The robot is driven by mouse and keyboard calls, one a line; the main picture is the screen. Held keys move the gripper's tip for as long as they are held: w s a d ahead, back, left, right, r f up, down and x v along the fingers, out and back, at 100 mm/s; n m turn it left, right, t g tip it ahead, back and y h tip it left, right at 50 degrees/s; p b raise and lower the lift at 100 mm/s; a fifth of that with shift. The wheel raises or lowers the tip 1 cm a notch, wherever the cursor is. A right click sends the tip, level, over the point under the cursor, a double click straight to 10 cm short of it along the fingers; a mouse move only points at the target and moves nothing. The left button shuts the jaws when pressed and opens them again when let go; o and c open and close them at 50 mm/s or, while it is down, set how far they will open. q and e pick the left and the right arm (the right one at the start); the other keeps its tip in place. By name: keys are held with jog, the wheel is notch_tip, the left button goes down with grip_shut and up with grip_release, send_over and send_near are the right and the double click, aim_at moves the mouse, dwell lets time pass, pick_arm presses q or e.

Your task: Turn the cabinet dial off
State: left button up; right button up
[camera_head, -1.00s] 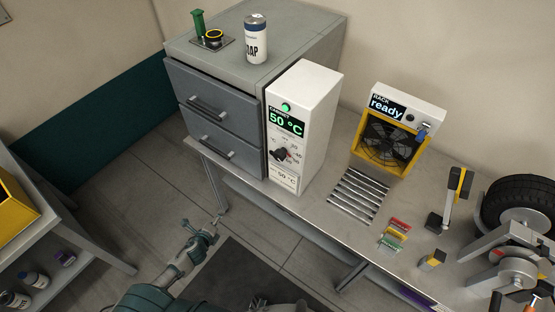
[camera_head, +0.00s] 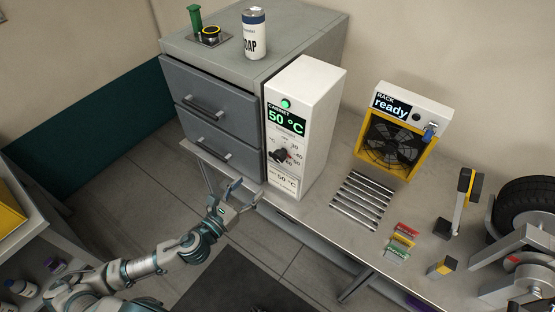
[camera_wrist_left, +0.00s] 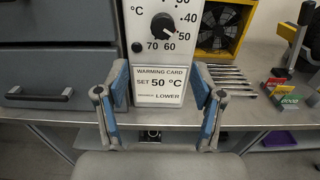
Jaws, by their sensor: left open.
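The white warming cabinet (camera_head: 305,125) stands on the bench beside the grey drawers. Its black dial (camera_head: 279,156) is on the front face, and the wrist view shows the dial (camera_wrist_left: 164,27) with its white pointer mark toward the lower right, near 50. The green-lit display (camera_head: 287,120) reads 50 °C, and a green lamp (camera_head: 286,104) is lit above it. A card (camera_wrist_left: 159,86) below the dial reads SET 50 °C. My left gripper (camera_head: 249,192) is open and empty, in front of and below the dial, apart from it. My right gripper is not in view.
Grey drawers (camera_head: 212,105) adjoin the cabinet on the left, with a soap can (camera_head: 254,36) on top. The bench edge lies below the cabinet.

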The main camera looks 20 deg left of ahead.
aim_at(276, 159)
pick_arm(q)
jog(key=p+x, duration=0.1)
jog(key=x, duration=1.3)
jog(key=shift+w+d, duration=0.2)
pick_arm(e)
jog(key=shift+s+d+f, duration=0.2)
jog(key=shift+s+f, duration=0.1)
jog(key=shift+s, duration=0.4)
pick_arm(q)
jog(key=c, duration=1.1)
